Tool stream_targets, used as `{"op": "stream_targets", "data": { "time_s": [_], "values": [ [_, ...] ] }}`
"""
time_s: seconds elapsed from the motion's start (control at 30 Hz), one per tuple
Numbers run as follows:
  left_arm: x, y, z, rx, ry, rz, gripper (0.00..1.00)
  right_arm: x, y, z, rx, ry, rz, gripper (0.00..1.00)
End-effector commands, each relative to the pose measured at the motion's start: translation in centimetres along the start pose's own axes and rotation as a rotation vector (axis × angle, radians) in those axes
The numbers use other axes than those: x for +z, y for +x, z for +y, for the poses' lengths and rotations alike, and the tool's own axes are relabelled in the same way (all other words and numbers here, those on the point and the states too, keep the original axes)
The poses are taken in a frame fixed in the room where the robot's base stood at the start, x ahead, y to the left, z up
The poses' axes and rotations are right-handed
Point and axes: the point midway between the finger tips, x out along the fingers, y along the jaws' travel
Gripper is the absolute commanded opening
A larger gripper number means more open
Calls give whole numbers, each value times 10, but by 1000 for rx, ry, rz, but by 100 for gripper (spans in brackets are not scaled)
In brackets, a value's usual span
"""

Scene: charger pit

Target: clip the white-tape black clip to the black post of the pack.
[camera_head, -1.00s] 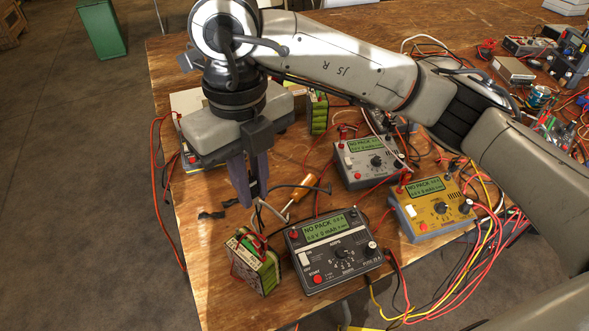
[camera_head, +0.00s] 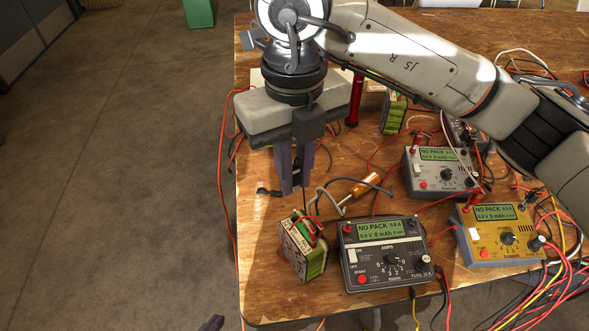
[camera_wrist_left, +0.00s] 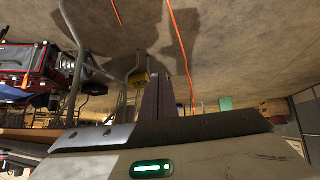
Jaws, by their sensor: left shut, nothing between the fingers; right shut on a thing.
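My right gripper (camera_head: 293,184) is in the head view, pointing down above the table. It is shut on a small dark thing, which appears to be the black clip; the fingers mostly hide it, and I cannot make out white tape. The pack (camera_head: 301,262), a green-sided battery block with red and black leads on top, stands just below and in front of these fingers. Its black post is too small to tell. My left gripper (camera_head: 212,323) just enters at the bottom edge, off the table; its purple fingers (camera_wrist_left: 170,92) look shut and empty in the left wrist view.
A dark charger (camera_head: 385,285) stands right of the pack, with grey (camera_head: 440,190) and yellow (camera_head: 500,253) chargers beyond. An orange-handled tool (camera_head: 362,188) and loose leads lie behind. A small black piece (camera_head: 268,191) lies left of the right gripper. Another pack (camera_head: 394,113) stands farther back.

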Motion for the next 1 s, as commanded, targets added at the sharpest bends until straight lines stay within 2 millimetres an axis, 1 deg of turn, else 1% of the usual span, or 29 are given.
{"op": "stream_targets", "data": {
  "time_s": [0.27,0.3,0.43,0.67,0.83,1.0],
  "values": [
    [13,4,-7,-11,-12,-9,0,0,0,0,0,0,0,1],
    [19,9,-10,-15,-12,-11,0,0,6,0,0,0,1,1],
    [26,14,-12,-18,-8,-19,0,0,14,0,0,0,0,1],
    [24,19,-8,-10,0,-7,0,0,28,0,0,0,0,1],
    [26,24,-2,2,5,-5,0,0,38,0,0,0,0,1],
    [27,28,-2,4,9,1,0,0,49,0,0,0,0,1]
  ]
}}
